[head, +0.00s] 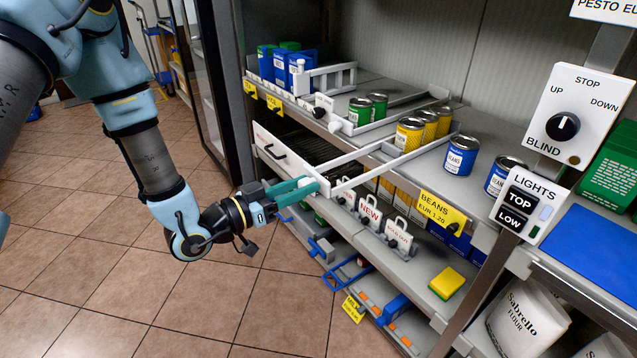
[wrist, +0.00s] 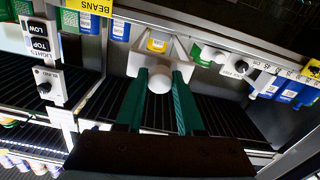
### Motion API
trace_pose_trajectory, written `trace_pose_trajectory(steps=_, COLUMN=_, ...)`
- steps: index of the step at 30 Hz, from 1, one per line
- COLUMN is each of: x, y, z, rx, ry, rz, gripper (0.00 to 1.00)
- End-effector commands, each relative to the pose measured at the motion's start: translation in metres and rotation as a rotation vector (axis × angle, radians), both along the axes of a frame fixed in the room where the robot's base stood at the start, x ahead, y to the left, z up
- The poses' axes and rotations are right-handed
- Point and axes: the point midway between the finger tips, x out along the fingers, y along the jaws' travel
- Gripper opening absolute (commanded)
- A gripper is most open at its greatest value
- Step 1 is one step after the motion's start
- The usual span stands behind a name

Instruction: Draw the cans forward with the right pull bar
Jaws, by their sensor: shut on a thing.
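My gripper (head: 300,188) is shut on the white knob (head: 323,187) of the right pull bar (head: 352,182), out in front of the shelf edge. The wrist view also shows my gripper (wrist: 160,84) with its green fingers on both sides of the round knob. The bar's long arms run back onto the shelf, beside several yellow cans (head: 409,134). A yellow can shows between the arms in the wrist view (wrist: 157,43). The bar's far end is partly hidden by the cans.
Green cans (head: 360,111) stand left with another white knob (head: 335,125) in front. Blue cans (head: 461,155) stand right of the yellow ones. A yellow BEANS price tag (head: 441,211) hangs below the shelf edge. The LIGHTS panel (head: 527,203) is further right. Floor lies open at left.

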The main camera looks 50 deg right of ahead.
Motion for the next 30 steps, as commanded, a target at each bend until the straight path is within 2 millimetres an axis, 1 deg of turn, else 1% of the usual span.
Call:
trace_pose_trajectory(steps=1, x=0.002, y=0.005, z=-0.0011, rx=0.002, ry=0.001, rz=0.002, gripper=0.0)
trace_pose_trajectory(steps=6, x=0.0037, y=0.0124, z=-0.0006, rx=0.001, ry=0.001, rz=0.0, gripper=0.0)
trace_pose_trajectory(steps=15, x=0.0039, y=0.0127, z=-0.0005, rx=0.002, ry=0.0, rz=0.0, gripper=0.0)
trace_pose_trajectory(steps=16, x=0.0039, y=0.0127, z=-0.0005, rx=0.002, ry=0.0, rz=0.0, gripper=0.38)
trace_pose_trajectory(steps=24, x=0.0039, y=0.0124, z=-0.0003, rx=0.001, ry=0.0, rz=0.0, gripper=0.67)
trace_pose_trajectory(steps=30, x=0.0039, y=0.0123, z=-0.0002, rx=0.001, ry=0.0, rz=0.0, gripper=0.67)
